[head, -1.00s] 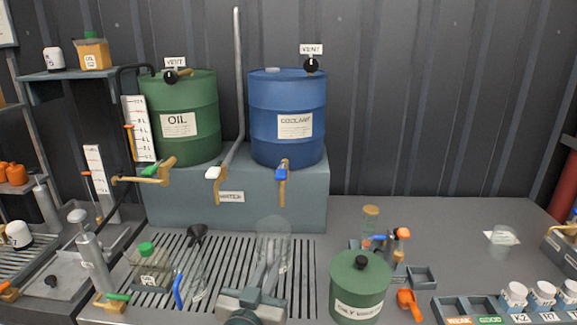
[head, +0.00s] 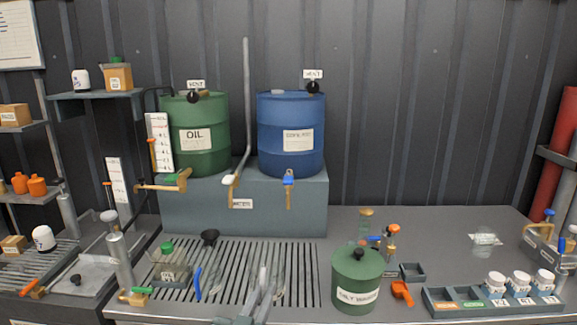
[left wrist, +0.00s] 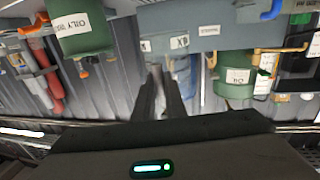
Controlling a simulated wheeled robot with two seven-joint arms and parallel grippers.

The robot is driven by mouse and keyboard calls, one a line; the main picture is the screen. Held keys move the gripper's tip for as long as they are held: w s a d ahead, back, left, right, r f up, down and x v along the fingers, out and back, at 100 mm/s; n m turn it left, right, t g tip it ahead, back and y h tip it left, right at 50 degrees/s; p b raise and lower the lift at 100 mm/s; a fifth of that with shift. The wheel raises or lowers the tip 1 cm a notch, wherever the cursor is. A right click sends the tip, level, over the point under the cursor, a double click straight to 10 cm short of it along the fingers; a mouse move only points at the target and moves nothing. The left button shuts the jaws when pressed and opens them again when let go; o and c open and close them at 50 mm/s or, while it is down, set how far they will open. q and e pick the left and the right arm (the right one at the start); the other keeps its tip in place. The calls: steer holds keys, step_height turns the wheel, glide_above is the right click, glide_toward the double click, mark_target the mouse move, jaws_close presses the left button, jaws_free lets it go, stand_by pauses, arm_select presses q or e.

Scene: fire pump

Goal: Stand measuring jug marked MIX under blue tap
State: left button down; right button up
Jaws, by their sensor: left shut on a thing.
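My left gripper (head: 262,286) is low in the head view, over the front of the slatted drain tray. It also shows in the left wrist view (left wrist: 165,75), its narrow fingers shut on a clear, see-through vessel (left wrist: 183,68), which I take for the jug. The vessel is hard to make out, and I cannot read MIX on it for sure. The blue tap (head: 289,178) is on the front of the blue coolant drum (head: 291,135), above and behind the gripper, well apart from it. My right gripper is out of view.
The green oil drum (head: 197,158) stands left of the coolant drum on a grey block (head: 285,215). A green oily waste can (head: 356,285) stands close right of the gripper.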

arm_select(q)
steer(key=s+a+f+n+y, duration=0.1)
steer(key=s+a+y, duration=0.1)
steer(key=a, duration=0.5)
steer(key=s+a+f+n+y, duration=0.1)
steer(key=s+a+y, duration=0.1)
steer(key=s+a, duration=0.3)
steer(key=a, duration=0.3)
steer(key=shift+n, duration=0.3)
steer(key=shift+s, duration=0.1)
steer(key=s+f, duration=0.3)
steer(key=s, duration=0.6)
steer(key=shift+s+f, duration=0.3)
steer(key=shift+w, duration=0.1)
